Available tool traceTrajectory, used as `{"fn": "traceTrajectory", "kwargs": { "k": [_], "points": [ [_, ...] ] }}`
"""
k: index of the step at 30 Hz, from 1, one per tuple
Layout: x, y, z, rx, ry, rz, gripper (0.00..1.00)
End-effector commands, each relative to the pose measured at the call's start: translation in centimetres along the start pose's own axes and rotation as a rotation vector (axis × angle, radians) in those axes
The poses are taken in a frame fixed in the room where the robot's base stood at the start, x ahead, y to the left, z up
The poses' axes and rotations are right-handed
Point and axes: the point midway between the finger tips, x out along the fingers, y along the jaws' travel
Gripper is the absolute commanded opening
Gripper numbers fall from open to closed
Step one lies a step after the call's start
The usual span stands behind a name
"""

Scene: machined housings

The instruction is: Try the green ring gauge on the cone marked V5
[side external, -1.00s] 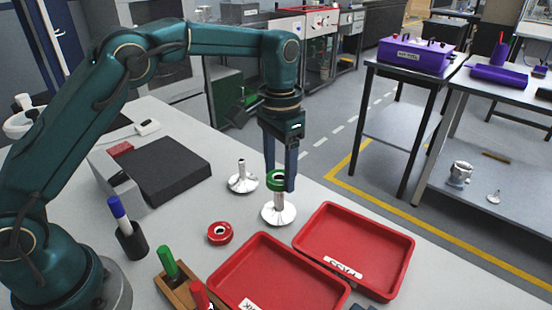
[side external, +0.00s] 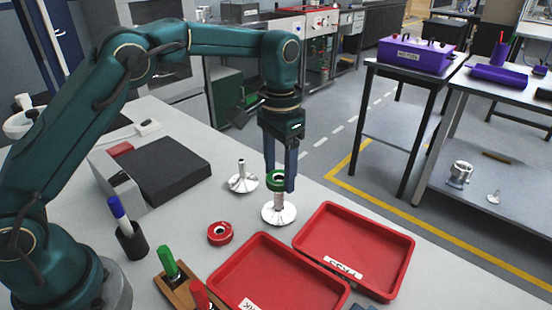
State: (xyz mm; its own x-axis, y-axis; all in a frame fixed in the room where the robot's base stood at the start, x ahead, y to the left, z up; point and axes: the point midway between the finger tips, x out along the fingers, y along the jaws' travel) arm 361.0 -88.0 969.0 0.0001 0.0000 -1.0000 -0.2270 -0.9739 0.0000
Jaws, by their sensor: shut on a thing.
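The green ring gauge (side external: 277,179) is between the fingers of my gripper (side external: 279,183), which is shut on it. It is at the top of the post of the nearer silver cone (side external: 279,213), which stands upright on its round flared base. I cannot tell whether the ring is around the post's tip or just above it. A second silver cone (side external: 243,180) stands behind and to the left, with nothing on it. No V5 mark can be read on either cone.
A red ring gauge (side external: 220,233) lies on the table left of the nearer cone. Two red trays (side external: 398,270) lie in front and to the right. A pen cup (side external: 132,241), a marker holder (side external: 176,290) and a dark block (side external: 160,168) stand left.

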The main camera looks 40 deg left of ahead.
Motion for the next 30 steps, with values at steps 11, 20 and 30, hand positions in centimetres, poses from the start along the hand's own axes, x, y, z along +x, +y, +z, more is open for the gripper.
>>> {"fn": "traceTrajectory", "kwargs": {
  "k": [11, 20, 30],
  "points": [
    [0.0, 0.0, 0.0, 0.000, 0.001, 0.000, 0.00],
    [0.7, 0.0, 0.0, 0.000, -0.001, 0.000, 0.00],
    [1.4, 0.0, 0.0, 0.000, -0.001, 0.000, 0.00]
  ]
}}
